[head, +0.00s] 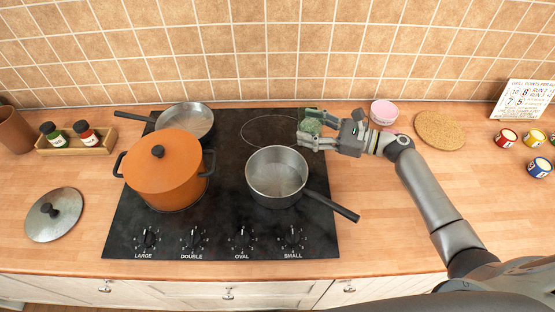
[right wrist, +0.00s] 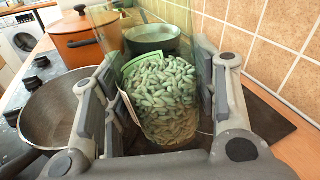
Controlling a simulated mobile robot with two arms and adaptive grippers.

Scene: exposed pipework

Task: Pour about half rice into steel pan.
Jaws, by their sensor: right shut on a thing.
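The steel pan (head: 277,174) stands at the front right of the black cooktop, its dark handle pointing front right. It is empty as far as I see, and shows at the left in the right wrist view (right wrist: 62,112). My right gripper (head: 311,128) is shut on a clear container of pale green rice (right wrist: 160,95), behind and right of the pan's rim. The container looks about upright, with the rice inside it; the fingers hide much of it in the head view. My left gripper is not in view.
An orange lidded pot (head: 165,168) stands left of the pan, with a shallow frying pan (head: 186,121) behind it. A pink-and-white tub (head: 384,112) and a cork mat (head: 440,130) lie to the right. The tiled wall (head: 270,60) is close behind.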

